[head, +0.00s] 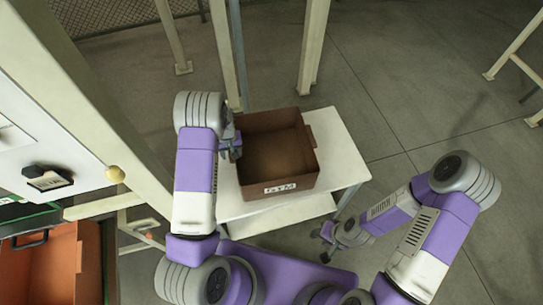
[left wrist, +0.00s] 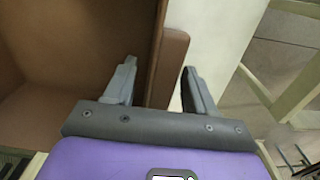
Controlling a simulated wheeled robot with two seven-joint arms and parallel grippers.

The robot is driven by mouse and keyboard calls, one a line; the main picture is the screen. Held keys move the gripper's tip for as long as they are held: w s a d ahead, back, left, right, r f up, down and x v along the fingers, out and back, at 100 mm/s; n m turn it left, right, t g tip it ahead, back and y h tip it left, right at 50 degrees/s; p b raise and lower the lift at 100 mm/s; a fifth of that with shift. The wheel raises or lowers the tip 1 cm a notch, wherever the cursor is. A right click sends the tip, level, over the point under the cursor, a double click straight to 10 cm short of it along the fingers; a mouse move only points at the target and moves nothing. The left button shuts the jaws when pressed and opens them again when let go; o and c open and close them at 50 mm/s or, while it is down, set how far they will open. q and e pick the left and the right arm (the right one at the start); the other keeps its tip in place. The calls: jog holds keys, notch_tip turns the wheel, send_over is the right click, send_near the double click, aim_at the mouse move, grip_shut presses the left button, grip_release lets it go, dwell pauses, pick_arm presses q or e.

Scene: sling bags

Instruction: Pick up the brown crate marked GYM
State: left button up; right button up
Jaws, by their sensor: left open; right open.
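The open brown crate (head: 248,184), with a white label reading GYM on its near side, sits on a white table. It is empty as far as I can see. My left gripper (head: 233,149) is at the crate's left wall. In the left wrist view the open fingers (left wrist: 158,88) straddle the wall and its brown side handle (left wrist: 170,66), one finger inside the crate and one outside, with a gap on the outer side. My right gripper (head: 326,241) is open and empty, low beside the table's near right corner, apart from the crate.
The white table (head: 340,160) has bare top to the right of the crate. Pale posts (head: 314,45) stand behind it. At left are a white machine panel (head: 50,150) and an orange-brown container (head: 40,265). Floor on the right is open.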

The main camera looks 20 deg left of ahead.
pick_arm(q)
grip_shut()
jog(key=shift+w+r, duration=0.1)
jog(key=shift+r, duration=0.05)
dwell(0.4)
